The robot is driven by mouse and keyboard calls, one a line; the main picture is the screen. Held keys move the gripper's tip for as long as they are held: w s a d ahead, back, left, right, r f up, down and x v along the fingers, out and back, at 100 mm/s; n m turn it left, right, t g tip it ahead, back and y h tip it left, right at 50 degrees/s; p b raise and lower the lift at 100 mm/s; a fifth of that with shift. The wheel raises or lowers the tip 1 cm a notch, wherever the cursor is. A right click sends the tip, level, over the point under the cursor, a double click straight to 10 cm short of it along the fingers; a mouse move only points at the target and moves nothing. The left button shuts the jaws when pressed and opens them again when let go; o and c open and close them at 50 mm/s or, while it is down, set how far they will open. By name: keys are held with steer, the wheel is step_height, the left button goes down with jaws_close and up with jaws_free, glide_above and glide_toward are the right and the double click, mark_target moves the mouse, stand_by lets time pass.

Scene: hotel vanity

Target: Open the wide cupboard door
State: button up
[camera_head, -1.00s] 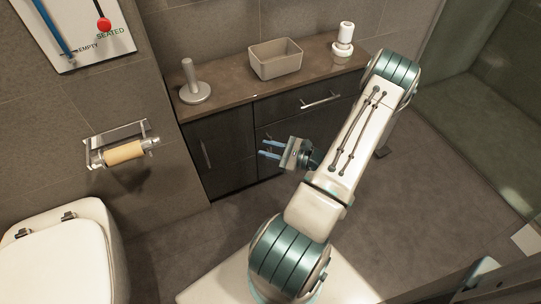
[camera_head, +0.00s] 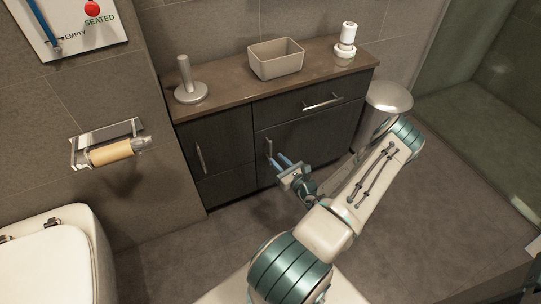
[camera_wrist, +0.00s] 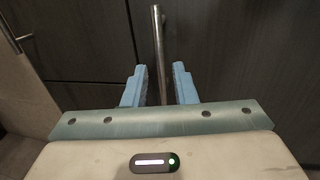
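The wide cupboard door (camera_head: 318,138) is dark wood and shut, on the right of the vanity below a drawer. Its upright metal bar handle (camera_head: 268,147) is near the door's left edge. In the wrist view the handle (camera_wrist: 158,45) runs down between my two blue fingers, with a gap on each side. My gripper (camera_head: 281,161) is open, just in front of the door by the handle; it also shows in the wrist view (camera_wrist: 160,82). The wide door (camera_wrist: 235,45) fills the wrist view's right side. The handle's lower end is hidden.
A narrow door (camera_head: 219,145) with its own handle is on the left, and a drawer handle (camera_head: 323,104) is above. The countertop (camera_head: 225,88) holds a grey bin (camera_head: 277,66), a stand (camera_head: 190,90) and a white bottle (camera_head: 346,40). A lidded bin (camera_head: 390,97) stands right of the vanity.

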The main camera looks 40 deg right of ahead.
mark_target(271, 153)
steer(key=shift+w+d+b, duration=0.1)
steer(key=shift+w+b, duration=0.45)
steer(key=shift+w, duration=2.1)
steer(key=shift+s, duration=0.1)
jaws_close()
